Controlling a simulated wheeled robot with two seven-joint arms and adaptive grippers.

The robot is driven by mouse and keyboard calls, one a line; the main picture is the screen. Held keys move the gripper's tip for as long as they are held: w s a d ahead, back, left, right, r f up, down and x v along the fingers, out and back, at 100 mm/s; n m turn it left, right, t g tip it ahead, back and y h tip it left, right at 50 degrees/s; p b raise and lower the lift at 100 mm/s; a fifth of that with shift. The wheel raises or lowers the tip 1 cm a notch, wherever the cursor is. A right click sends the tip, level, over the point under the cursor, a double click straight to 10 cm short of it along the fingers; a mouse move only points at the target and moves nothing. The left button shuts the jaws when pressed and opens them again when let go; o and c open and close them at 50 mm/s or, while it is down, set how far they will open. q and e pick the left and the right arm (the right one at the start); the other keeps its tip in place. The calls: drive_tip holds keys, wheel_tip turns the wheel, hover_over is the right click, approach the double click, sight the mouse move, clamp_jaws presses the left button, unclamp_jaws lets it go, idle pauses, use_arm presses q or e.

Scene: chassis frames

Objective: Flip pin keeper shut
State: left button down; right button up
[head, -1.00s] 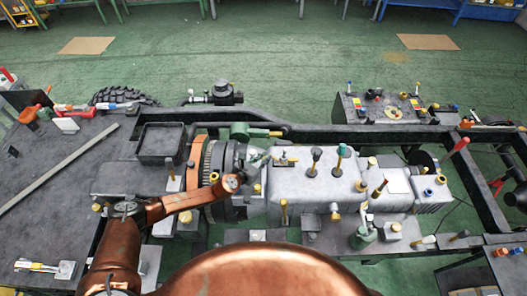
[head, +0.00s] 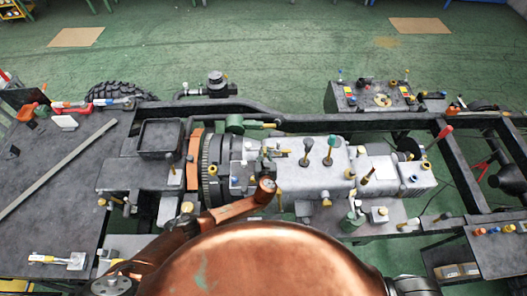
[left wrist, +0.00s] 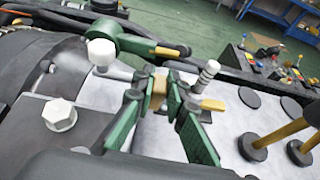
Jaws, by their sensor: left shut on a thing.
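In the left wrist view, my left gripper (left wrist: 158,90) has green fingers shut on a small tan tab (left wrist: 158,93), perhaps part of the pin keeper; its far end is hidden. Just right of the fingers stands a ribbed grey pin (left wrist: 208,73) with a yellow-tipped lever (left wrist: 212,104) at its base. In the head view, my left gripper (head: 267,158) is over the left end of the grey gearbox housing (head: 310,170), beside the yellow-tipped lever (head: 283,151). The fingers are too small there to make out. My right gripper is not in view.
Knobbed levers (head: 307,148) rise from the housing to the right. A dark chassis rail (head: 330,120) runs behind. The green floor beyond is open.

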use_arm(q)
drive_tip(key=shift+n+y, duration=0.3)
drive_tip(key=c, duration=2.2)
unclamp_jaws()
drive_tip(key=v, duration=1.2)
drive_tip(key=shift+d, duration=0.15)
